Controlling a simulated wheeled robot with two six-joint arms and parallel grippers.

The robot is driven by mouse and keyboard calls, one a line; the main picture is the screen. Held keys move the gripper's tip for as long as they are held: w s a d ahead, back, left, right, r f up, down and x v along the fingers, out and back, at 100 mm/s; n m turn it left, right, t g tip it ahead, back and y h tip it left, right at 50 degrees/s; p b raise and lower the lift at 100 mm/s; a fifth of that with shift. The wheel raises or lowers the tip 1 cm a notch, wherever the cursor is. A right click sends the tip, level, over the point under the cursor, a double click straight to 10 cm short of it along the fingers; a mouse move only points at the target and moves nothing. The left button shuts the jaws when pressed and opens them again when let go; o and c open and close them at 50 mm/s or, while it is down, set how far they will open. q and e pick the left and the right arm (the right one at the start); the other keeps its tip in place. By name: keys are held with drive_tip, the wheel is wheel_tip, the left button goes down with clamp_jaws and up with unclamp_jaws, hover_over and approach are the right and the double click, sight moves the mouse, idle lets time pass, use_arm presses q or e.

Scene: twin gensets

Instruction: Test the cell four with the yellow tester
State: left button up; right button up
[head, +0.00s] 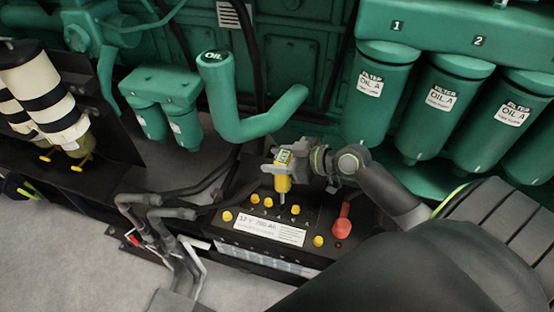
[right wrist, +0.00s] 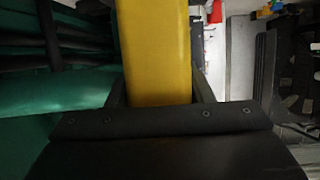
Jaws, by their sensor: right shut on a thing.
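My right gripper (head: 283,168) is shut on the yellow tester (head: 283,184), which is upright with a small display on top. A thin probe points down from it over the black battery (head: 232,237). The tip shows among the yellow cell caps (head: 295,209); I cannot tell whether it touches or enters a cell. Small cell numbers are printed on the battery top, too small to read surely. In the right wrist view the yellow tester body (right wrist: 155,50) fills the space between the fingers, and its lower end is hidden. My left gripper is not in view.
A red terminal cover (head: 342,226) stands at the battery's right. Grey pipes and cables (head: 170,214) crowd its left. A green OIL pipe (head: 222,95) rises behind, and green oil filters (head: 375,95) hang at upper right. Grey floor (head: 60,260) is free at lower left.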

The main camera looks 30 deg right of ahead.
drive_tip(key=shift+r, duration=0.75)
drive_tip(key=shift+s+a+p, duration=0.25)
drive_tip(key=shift+a+p, duration=0.1)
drive_tip(key=s+a, duration=0.8)
drive_tip(key=a, duration=0.1)
drive_tip(key=shift+r, duration=0.2)
drive_tip(key=shift+w+a, duration=0.1)
idle(0.4)
